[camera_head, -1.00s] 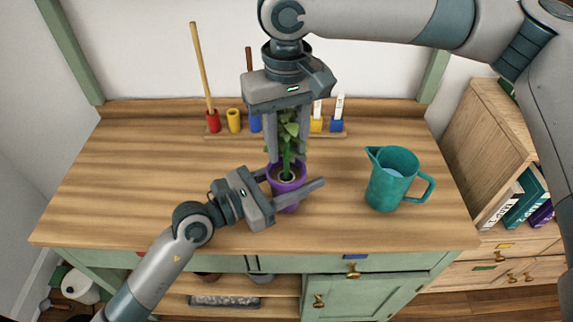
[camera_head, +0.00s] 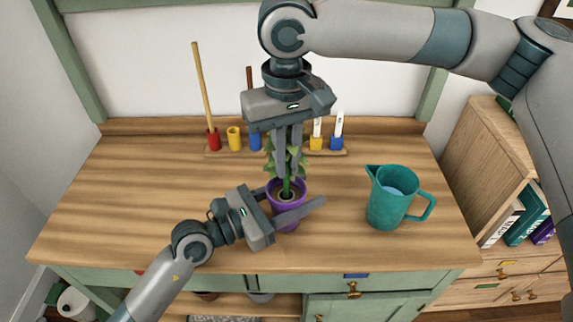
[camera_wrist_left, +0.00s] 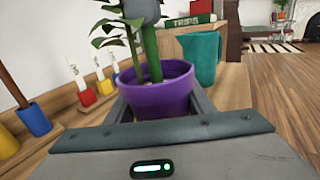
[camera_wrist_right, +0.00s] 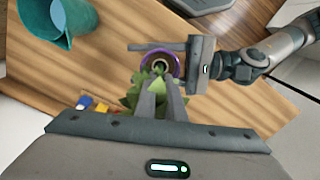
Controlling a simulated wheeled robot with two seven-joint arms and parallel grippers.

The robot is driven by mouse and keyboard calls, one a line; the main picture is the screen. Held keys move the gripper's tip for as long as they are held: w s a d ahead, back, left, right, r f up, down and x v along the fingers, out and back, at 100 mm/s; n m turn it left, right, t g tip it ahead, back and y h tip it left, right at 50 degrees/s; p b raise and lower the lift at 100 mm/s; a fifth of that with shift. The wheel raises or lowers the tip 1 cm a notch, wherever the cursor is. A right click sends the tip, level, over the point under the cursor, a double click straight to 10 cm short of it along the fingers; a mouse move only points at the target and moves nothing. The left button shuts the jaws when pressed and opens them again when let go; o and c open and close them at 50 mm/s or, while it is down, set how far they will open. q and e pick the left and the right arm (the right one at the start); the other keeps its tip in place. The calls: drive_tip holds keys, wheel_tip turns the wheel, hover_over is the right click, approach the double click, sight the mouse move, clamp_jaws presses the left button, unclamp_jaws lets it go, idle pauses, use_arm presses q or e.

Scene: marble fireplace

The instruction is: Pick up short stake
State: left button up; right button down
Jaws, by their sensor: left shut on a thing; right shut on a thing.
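A green stake (camera_wrist_left: 150,58) stands upright in the soil of a purple pot (camera_head: 288,213) beside a leafy plant (camera_head: 301,166). My right gripper (camera_head: 289,176) points down over the pot, its fingers shut on the stake's upper part, with leaves around them. In the right wrist view the fingers (camera_wrist_right: 161,92) are close together and mostly hide the stake. My left gripper (camera_head: 289,201) is shut on the purple pot from the front left, one finger on each side. The pot also shows between its fingers in the left wrist view (camera_wrist_left: 160,92).
A teal pitcher (camera_head: 388,205) stands to the right. At the back a rack holds a tall tan stake (camera_head: 203,85) in a red cup, a brown stake (camera_head: 249,80) at a blue cup, an open yellow cup (camera_head: 234,138), and white-tagged cups. The table's left is clear.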

wheel_tip(320, 180, up, 28)
drive_tip(key=shift+f, duration=0.2)
idle(0.5)
use_arm(q)
drive_tip(key=o, duration=1.3)
drive_tip(key=shift+o, duration=0.2)
drive_tip(key=shift+v, duration=6)
use_arm(e)
drive_tip(key=shift+s, duration=0.1)
